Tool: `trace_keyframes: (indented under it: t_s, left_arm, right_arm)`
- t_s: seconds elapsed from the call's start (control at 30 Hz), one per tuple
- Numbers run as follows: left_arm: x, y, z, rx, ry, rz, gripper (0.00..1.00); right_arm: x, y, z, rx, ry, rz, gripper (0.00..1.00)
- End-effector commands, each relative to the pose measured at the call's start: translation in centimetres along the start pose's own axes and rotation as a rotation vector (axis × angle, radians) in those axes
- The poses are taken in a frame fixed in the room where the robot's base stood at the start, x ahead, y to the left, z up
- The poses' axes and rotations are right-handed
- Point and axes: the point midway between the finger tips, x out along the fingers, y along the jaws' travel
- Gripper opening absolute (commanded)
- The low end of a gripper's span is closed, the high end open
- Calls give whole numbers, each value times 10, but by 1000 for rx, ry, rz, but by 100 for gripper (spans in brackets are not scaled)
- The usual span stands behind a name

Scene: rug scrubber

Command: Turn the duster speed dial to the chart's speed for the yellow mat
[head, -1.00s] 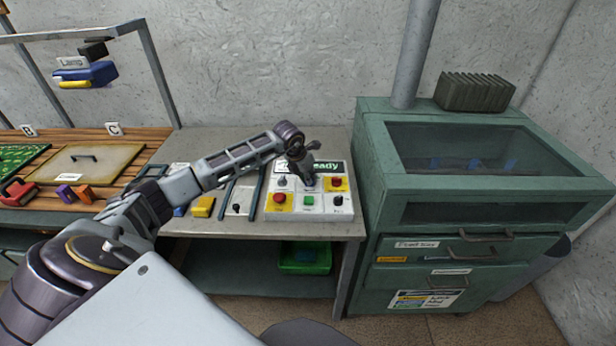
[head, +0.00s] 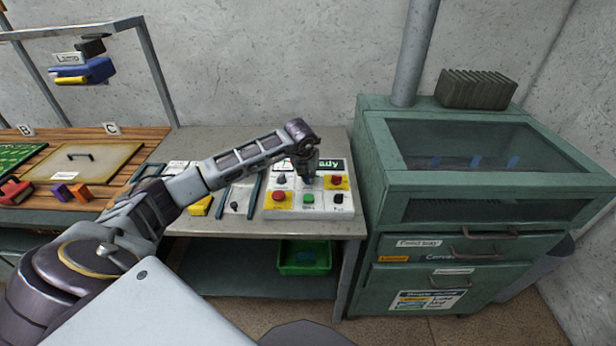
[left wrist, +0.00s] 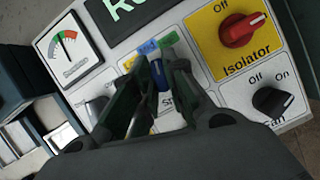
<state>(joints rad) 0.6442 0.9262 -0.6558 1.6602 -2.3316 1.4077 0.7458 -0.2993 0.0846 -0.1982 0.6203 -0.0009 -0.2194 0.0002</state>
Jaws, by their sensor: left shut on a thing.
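The control panel (head: 316,207) stands on the grey bench, with a display whose visible letters end in "ady". My left gripper (head: 307,181) points down over the panel's middle. In the left wrist view my left gripper (left wrist: 152,90) is shut on the blue speed dial (left wrist: 160,74), which sits among blue, green and yellow marks. The fingers hide part of the dial and its label. A chart (head: 428,301) with coloured rows is on the green cabinet's lower front; its text is too small to read. The yellow mat (head: 85,161) appears to be the flat yellowish panel on the left bench. My right gripper is not in view.
A red isolator knob (left wrist: 242,30) on a yellow plate and a black fan knob (left wrist: 273,100) sit close beside the dial. A gauge (left wrist: 69,47) is at the panel's left. The green cabinet (head: 470,185) stands right of the bench.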

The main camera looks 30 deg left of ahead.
Motion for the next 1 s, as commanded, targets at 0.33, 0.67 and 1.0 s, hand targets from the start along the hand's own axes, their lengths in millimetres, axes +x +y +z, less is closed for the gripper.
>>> trace_keyframes:
  t_s: [0.33, 0.67, 1.0]
  left_arm:
    - [5, -2, -4, -169, 9, 73, 0]
    - [4, -2, -4, -239, 10, 102, 0]
    - [4, -2, -5, -242, 12, 104, 0]
  right_arm:
    - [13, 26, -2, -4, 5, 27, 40]
    - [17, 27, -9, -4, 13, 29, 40]
    - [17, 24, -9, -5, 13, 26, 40]
